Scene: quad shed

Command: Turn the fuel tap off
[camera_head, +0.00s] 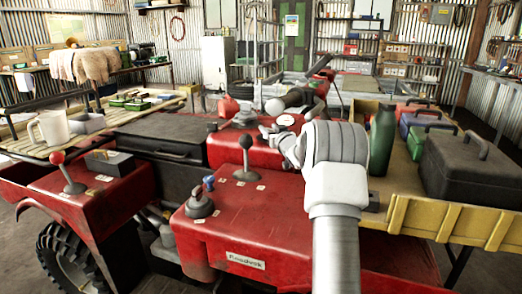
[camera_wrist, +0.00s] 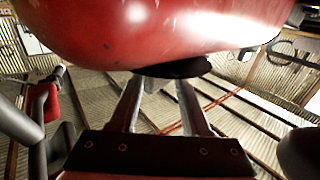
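In the wrist view my gripper (camera_wrist: 157,88) has its two fingers apart, pointing up toward a black, flat, rounded part (camera_wrist: 175,69) under a large red curved body (camera_wrist: 150,30). A small grey piece shows between the fingertips; I cannot tell whether the fingers touch it. I cannot make out which part is the fuel tap. In the head view my white arm reaches over the red quad body (camera_head: 255,215) toward a round white-faced gauge (camera_head: 286,120), and its wrist hides what lies behind it.
A black-knobbed lever (camera_head: 246,150), a red-knobbed lever (camera_head: 60,165) and a boot with blue and red knobs (camera_head: 200,203) stand on the quad. A green flask (camera_head: 382,140) and a dark toolbox (camera_head: 470,165) sit right of my arm. A pale jug (camera_head: 48,128) stands at left.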

